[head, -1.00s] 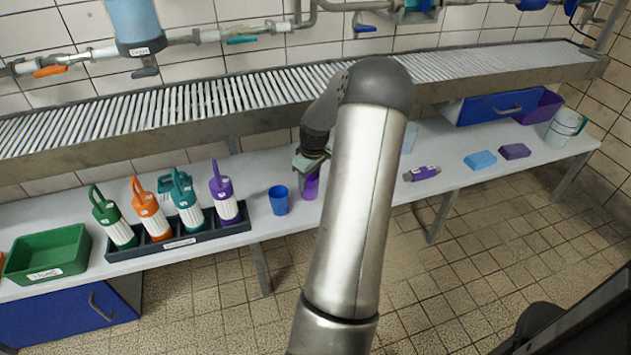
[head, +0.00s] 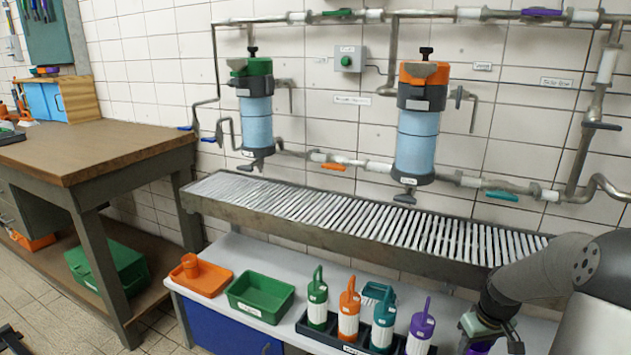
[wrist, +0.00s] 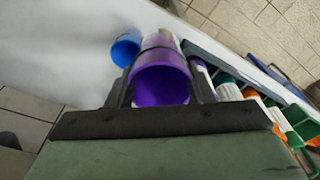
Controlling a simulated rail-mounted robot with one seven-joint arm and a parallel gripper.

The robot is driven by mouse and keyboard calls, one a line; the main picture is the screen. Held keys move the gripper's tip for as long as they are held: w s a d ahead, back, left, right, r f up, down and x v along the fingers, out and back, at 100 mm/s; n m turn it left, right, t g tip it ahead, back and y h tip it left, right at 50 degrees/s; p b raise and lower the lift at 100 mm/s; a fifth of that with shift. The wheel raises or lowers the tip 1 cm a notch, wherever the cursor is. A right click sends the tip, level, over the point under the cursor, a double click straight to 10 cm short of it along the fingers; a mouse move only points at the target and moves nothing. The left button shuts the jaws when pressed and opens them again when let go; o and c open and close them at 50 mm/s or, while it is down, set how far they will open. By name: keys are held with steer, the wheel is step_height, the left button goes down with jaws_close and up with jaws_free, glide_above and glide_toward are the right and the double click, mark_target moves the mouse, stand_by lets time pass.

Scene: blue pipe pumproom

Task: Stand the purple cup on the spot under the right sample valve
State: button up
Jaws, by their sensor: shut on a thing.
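My gripper (head: 487,335) is at the lower right of the head view, low near the front of the grating. In the wrist view my gripper (wrist: 160,95) is shut on the purple cup (wrist: 160,84), with one dark finger on each side of it. Only a purple sliver (head: 479,348) of the cup shows in the head view. Two blue filter housings hang on the wall, each with a small valve underneath: the left valve (head: 254,164) and the right valve (head: 405,198). Both are above the slatted grating (head: 350,215). I cannot make out a marked spot on it.
A rack (head: 305,328) of green, orange, teal and purple bottles stands on the bench below the grating, beside a green bin (head: 261,296) and an orange tray (head: 200,283). A blue cup (wrist: 125,50) is close to the held cup. The grating looks clear.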

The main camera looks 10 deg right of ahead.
steer(key=w+a+r, duration=0.2)
steer(key=w+a, duration=0.1)
steer(key=a, duration=1.2)
steer(key=w+a+r, duration=0.1)
steer(key=w+a, duration=0.3)
steer(key=a, duration=1.1)
step_height(320, 180, up, 15)
steer(key=s+p, duration=0.2)
steer(key=p, duration=2.3)
steer(key=shift+s, duration=0.2)
steer(key=shift+d+f, duration=0.15)
steer(key=shift+f, duration=0.1)
steer(key=s+d+f+b, duration=0.1)
steer(key=d+f+b, duration=0.5)
steer(key=d+b, duration=0.2)
steer(key=s+d+f+b, duration=0.2)
steer(key=d+f+b, duration=0.4)
steer(key=d, duration=0.6)
steer(key=s+d+f+b, duration=0.2)
steer(key=d+f+b, duration=0.3)
steer(key=d+b, duration=0.5)
steer(key=shift+d+f+b, duration=0.35)
steer(key=shift+f+b, duration=0.05)
steer(key=shift+b, duration=0.15)
steer(key=shift+s+d+r, duration=0.1)
steer(key=shift+s+d, duration=0.05)
steer(key=shift+s, duration=0.05)
